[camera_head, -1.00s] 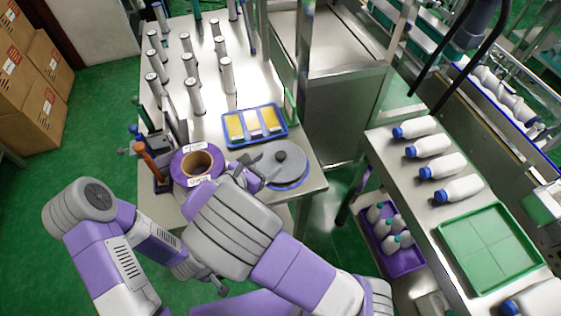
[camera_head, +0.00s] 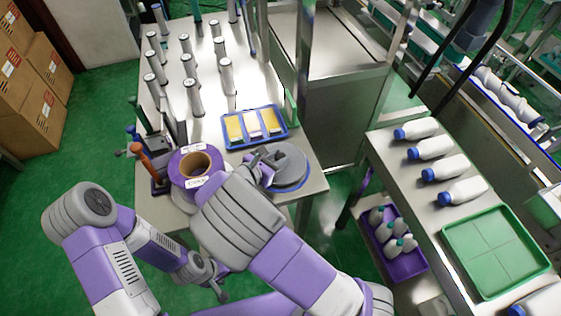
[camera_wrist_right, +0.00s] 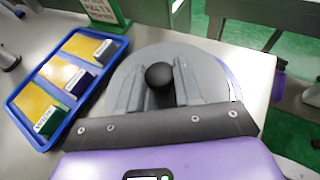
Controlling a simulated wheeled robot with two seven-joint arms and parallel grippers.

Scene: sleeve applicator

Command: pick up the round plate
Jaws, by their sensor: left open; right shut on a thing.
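The round plate (camera_head: 292,173) is a grey disc with a dark knob (camera_wrist_right: 159,76), at the near right corner of the steel table. A blue edge shows under its rim. My right gripper (camera_head: 268,160) is over it, and in the right wrist view its two fingers (camera_wrist_right: 161,82) stand on either side of the knob, shut on it. The head view hides the knob behind the gripper. I cannot tell whether the plate is clear of the table. My left gripper (camera_head: 220,289) is open and low, in front of the table, away from the plate.
A blue tray (camera_head: 283,137) with yellow cards lies just behind the plate. A purple roll (camera_head: 194,163) stands left of it, by my right arm. Several upright cylinders stand farther back on the table (camera_head: 207,126). A metal post (camera_head: 302,80) rises behind the plate.

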